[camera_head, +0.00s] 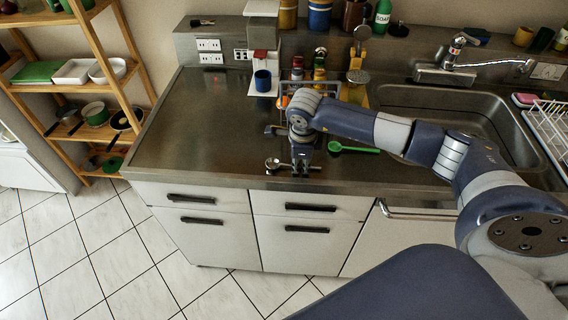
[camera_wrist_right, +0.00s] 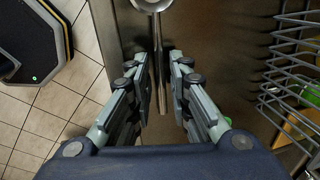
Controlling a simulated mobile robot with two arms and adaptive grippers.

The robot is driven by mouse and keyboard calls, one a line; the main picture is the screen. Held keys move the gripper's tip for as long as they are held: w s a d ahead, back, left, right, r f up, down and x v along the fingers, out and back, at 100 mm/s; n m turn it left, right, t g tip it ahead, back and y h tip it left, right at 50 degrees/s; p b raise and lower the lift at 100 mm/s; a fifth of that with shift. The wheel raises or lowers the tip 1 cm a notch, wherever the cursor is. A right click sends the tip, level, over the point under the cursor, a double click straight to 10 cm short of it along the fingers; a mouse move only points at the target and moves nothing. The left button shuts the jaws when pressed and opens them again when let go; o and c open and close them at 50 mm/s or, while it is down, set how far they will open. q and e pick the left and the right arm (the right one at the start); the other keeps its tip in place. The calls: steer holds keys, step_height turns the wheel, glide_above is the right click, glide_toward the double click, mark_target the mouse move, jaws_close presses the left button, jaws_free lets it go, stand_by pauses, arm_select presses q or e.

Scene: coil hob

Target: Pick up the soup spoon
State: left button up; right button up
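The metal soup spoon (camera_head: 272,163) lies on the steel counter near its front edge, its bowl to the left. In the right wrist view the spoon (camera_wrist_right: 160,70) has its bowl at the top edge, partly cut off, and its handle runs down between the fingers. My right gripper (camera_head: 301,172) points down over the handle. In the wrist view the right gripper (camera_wrist_right: 162,55) is open, one finger on each side of the handle, with gaps. Whether the fingertips touch the counter I cannot tell. My left gripper is not in view.
A green spoon (camera_head: 355,149) lies right of my gripper. A wire rack (camera_wrist_right: 295,55) stands beside it in the wrist view. A blue cup (camera_head: 262,80) stands farther back. The sink (camera_head: 450,112) is at the right. The counter's left part is clear.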

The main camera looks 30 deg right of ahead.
mark_target(301, 166)
jaws_close()
steer(key=shift+r, duration=0.1)
steer(key=shift+w+r+b, duration=0.1)
steer(key=shift+r+b, duration=0.35)
step_height(301, 166, up, 2)
steer(key=shift+r+b, duration=0.2)
steer(key=shift+b, duration=0.7)
steer(key=s+d+b, duration=0.2)
steer(key=s, duration=0.6)
steer(key=s+d+r+b, duration=0.1)
steer(key=s+d+b, duration=0.1)
steer(key=s, duration=0.5)
steer(key=shift+s+r+b, duration=0.3)
steer(key=shift+s+b, duration=0.05)
steer(key=shift+b, duration=0.3)
